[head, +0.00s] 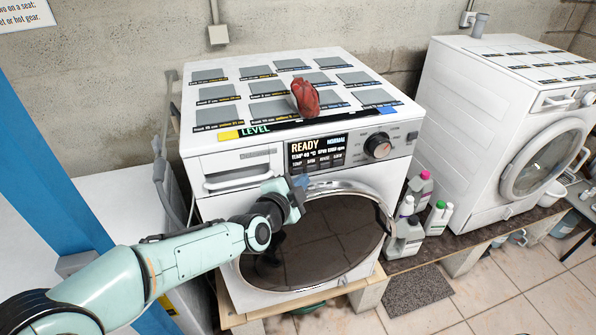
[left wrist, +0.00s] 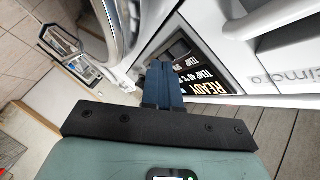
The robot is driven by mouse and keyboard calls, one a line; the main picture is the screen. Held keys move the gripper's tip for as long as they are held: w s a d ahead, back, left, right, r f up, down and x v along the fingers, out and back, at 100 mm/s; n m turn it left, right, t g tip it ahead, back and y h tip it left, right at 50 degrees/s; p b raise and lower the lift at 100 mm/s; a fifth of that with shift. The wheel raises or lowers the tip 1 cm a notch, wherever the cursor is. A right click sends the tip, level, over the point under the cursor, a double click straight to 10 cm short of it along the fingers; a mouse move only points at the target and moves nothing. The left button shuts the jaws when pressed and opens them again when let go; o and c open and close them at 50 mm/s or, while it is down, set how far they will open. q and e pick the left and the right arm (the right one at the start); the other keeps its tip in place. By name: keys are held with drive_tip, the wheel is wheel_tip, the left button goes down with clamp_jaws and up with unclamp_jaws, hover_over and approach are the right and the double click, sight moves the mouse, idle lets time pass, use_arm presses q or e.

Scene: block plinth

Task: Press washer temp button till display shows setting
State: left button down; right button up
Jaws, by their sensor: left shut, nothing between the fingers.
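The white washer (head: 235,150) stands in the middle of the head view. Its dark display (head: 318,147) reads READY, NORMAL and a line with TEMP 40 °C. A row of small labelled buttons lies under that text, with the temp button (head: 297,163) at its left end. My left gripper (head: 302,181) is shut and empty, its blue fingers just below the temp button. In the left wrist view the fingers (left wrist: 160,67) are together beside the display (left wrist: 215,82), which appears turned. I cannot tell whether the fingertips touch the panel. My right gripper is not in view.
A round dial (head: 378,146) sits right of the display. The round door (head: 320,240) is below my gripper. A crumpled red item (head: 305,98) lies on the washer top. Bottles (head: 408,235) stand to the right, before a second machine (head: 480,110).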

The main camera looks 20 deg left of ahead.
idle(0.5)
use_arm(q)
drive_tip(key=shift+w+a, duration=0.25)
drive_tip(key=shift+w, duration=0.1)
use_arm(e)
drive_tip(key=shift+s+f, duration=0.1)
use_arm(q)
drive_tip(key=shift+w+a, duration=0.2)
drive_tip(key=shift+w, duration=0.1)
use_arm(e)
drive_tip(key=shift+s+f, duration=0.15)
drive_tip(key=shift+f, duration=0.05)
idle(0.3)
use_arm(q)
drive_tip(key=shift+s, duration=0.1)
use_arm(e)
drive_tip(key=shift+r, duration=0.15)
use_arm(q)
drive_tip(key=shift+s+d, duration=0.4)
drive_tip(key=shift+s, duration=0.1)
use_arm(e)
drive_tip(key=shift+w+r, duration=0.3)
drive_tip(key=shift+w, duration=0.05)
use_arm(q)
drive_tip(key=shift+s, duration=0.1)
